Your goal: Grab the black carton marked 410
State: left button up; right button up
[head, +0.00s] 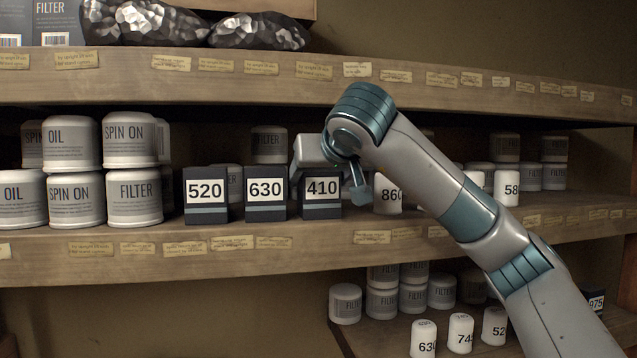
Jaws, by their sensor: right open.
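The black carton marked 410 (321,205) stands upright on the middle shelf, its white label facing me and a grey band below it. My right gripper (330,178) is at the carton's upper part, reaching in from the right. One teal finger shows by the carton's upper right edge; the other finger is not clearly visible. The gripper is open, and I cannot tell whether it touches the carton. My left gripper is not in view.
Black cartons marked 630 (265,208) and 520 (206,211) stand close on the left. A white can marked 860 (388,195) is on the right, partly behind my arm. Stacked white cans (134,198) fill the left. The upper shelf edge (210,78) runs above.

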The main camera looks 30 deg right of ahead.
jog(key=shift+w+d+f, duration=0.2)
jog(key=shift+w+f, duration=0.1)
jog(key=shift+w, duration=0.35)
jog(key=shift+c, duration=0.3)
jog(key=c, duration=1)
jog(key=shift+o, duration=0.2)
